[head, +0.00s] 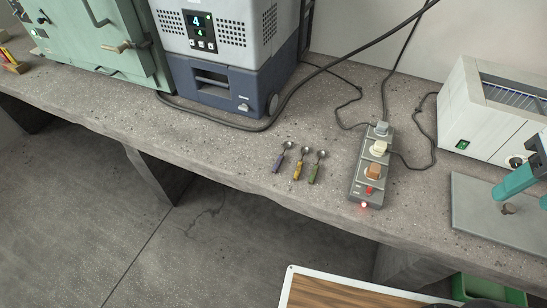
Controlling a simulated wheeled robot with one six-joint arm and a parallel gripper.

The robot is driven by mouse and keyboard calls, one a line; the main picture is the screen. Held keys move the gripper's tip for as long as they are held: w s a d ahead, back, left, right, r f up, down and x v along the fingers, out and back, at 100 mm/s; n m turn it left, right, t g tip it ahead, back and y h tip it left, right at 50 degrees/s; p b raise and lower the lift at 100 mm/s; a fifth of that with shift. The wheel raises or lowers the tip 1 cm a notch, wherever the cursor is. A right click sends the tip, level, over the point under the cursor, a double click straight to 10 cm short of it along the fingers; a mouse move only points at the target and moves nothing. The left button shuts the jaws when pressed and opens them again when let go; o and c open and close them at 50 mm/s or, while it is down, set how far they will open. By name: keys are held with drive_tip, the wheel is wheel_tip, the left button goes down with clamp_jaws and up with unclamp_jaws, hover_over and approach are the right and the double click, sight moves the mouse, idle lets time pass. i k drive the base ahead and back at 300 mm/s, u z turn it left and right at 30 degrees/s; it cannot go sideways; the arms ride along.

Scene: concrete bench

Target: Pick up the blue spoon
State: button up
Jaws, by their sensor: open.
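Three small spoons lie side by side on the concrete bench (225,155), near its front edge. The left one has a blue-violet handle (279,163) and is the blue spoon. Nothing covers the blue spoon.
A power strip (361,187) with plugs and cables stands right of the spoons. Behind are a grey-blue machine (215,85) and a green cabinet (95,40).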

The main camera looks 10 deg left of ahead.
sight(287, 145)
drive_tip(key=z, duration=3.35)
drive_tip(key=k, duration=2.95)
drive_tip(key=u, duration=0.8)
